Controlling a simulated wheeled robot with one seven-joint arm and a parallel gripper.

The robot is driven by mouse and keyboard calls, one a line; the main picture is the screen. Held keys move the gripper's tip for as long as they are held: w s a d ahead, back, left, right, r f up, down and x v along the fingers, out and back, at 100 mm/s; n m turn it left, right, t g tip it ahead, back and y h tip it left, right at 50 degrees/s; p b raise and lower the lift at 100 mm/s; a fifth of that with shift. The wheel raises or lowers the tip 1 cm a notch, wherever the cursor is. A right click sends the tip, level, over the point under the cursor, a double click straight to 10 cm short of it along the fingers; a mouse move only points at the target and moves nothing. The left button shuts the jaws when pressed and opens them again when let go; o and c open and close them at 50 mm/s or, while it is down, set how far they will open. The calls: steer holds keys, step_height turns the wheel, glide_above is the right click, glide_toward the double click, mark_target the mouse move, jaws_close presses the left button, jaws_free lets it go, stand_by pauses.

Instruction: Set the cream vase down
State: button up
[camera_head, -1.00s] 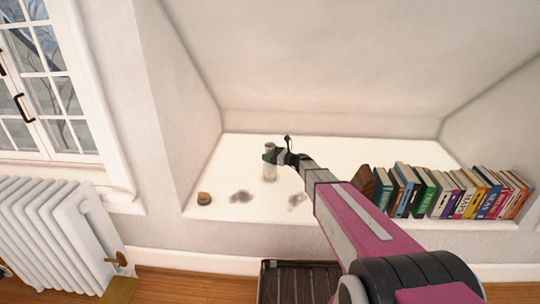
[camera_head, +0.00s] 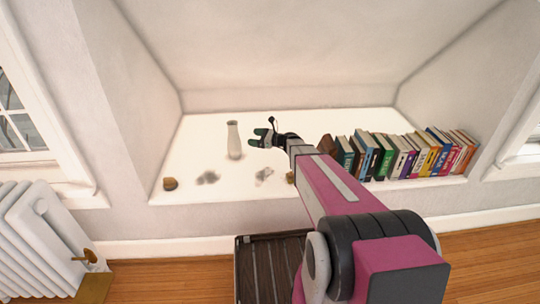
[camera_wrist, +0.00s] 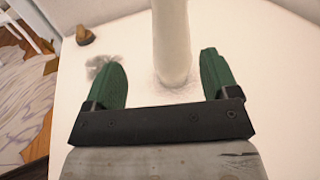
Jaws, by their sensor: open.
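The cream vase (camera_head: 234,141) stands upright on the white ledge (camera_head: 300,160) of the alcove in the head view. My gripper (camera_head: 262,138) is just to the right of the vase, with a small gap between them. In the wrist view the vase (camera_wrist: 172,45) stands ahead of the open green fingers (camera_wrist: 163,80), and its top is cut off by the frame. Both fingers are apart and nothing is between them.
A row of books (camera_head: 400,155) fills the right side. A radiator (camera_head: 38,235) stands at left. A dark slatted piece (camera_head: 268,265) is below.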

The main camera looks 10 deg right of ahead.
steer(key=s+d+f+n+g+h, duration=0.1)
steer(key=s+f+n+g+h, duration=0.2)
steer(key=s+n, duration=0.4)
steer(key=s+d+f+n+g+h, duration=0.15)
steer(key=s+n+h, duration=0.3)
steer(key=s, duration=0.45)
steer(key=s+d+n+g+h, duration=0.2)
steer(key=s+d+n+h, duration=0.6)
steer(key=s+d+n, duration=0.2)
steer(key=shift+s+d+r, duration=0.2)
steer(key=shift+s+r, duration=0.05)
steer(key=shift+s, duration=0.65)
steer(key=shift+s+h, duration=0.1)
steer(key=shift+h, duration=0.15)
